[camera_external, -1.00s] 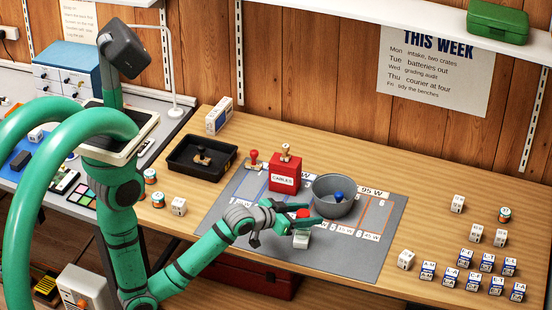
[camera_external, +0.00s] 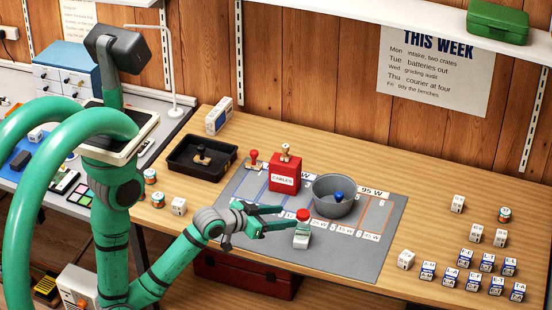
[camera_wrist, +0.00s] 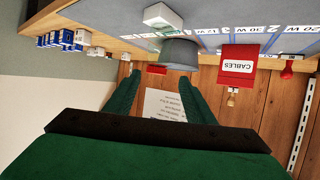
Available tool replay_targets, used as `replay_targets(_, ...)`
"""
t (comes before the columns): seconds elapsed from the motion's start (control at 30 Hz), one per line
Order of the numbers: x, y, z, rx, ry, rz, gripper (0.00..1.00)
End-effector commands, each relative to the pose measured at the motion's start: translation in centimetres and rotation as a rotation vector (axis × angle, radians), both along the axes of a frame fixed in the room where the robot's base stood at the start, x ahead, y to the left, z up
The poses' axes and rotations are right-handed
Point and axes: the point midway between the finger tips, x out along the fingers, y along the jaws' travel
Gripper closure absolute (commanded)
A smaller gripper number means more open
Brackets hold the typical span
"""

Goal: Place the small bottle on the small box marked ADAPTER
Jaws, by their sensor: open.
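A small pale box with a green-grey lower part (camera_external: 302,239) stands on the grey mat near its front edge; its marking is not legible. A round red top (camera_external: 303,214), which looks like the small bottle's cap, shows directly above it. The bottle's body is hard to make out. In the wrist view the pale box (camera_wrist: 163,16) is at the top, and a red piece (camera_wrist: 157,70) shows between the fingers. My gripper (camera_external: 288,217) is open, just left of the red top, with nothing visibly held.
A grey bowl (camera_external: 325,207) with a blue-topped stamp stands close behind. A red CABLES box (camera_external: 284,177) bears a wooden stamp. A black tray (camera_external: 184,175) is at the left. Several small boxes (camera_external: 427,270) stand at the right. The mat's right part (camera_external: 385,225) is clear.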

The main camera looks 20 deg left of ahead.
Motion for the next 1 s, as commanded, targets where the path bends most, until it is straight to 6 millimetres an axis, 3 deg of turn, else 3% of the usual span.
replay_targets(0.27,-1.2,7.6,-4.3,-0.039,-0.001,0.136,0.51)
replay_targets(0.53,-5.1,16.5,-7.1,-0.067,-0.035,0.303,0.51)
replay_targets(0.8,-11.4,24.5,-7.6,-0.065,-0.083,0.468,0.51)
replay_targets(1.0,-15.9,28.5,-6.6,-0.05,-0.123,0.56,0.51)
